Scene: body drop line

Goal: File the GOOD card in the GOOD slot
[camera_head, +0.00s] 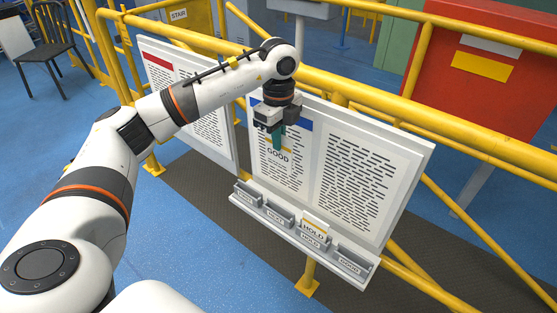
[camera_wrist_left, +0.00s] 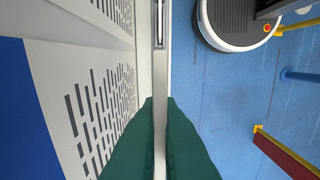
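My left gripper (camera_head: 278,139) has green fingers closed on the GOOD card (camera_head: 279,158), a white card with a yellow band. It holds the card upright in front of the board, above the slot rack (camera_head: 290,238). In the left wrist view, the green fingers (camera_wrist_left: 160,140) press on the card's thin edge (camera_wrist_left: 160,150). The slot labelled GOOD (camera_head: 349,266) is at the rack's right end and looks empty. The card is apart from it, higher and to the left. My right gripper is out of view.
A HOLD card (camera_head: 314,231) stands in the slot labelled HOLD (camera_head: 311,241). Two slots further left have labels too small to read surely. The printed board (camera_head: 422,160) stands close behind the rack. Yellow railings (camera_head: 470,140) run behind it.

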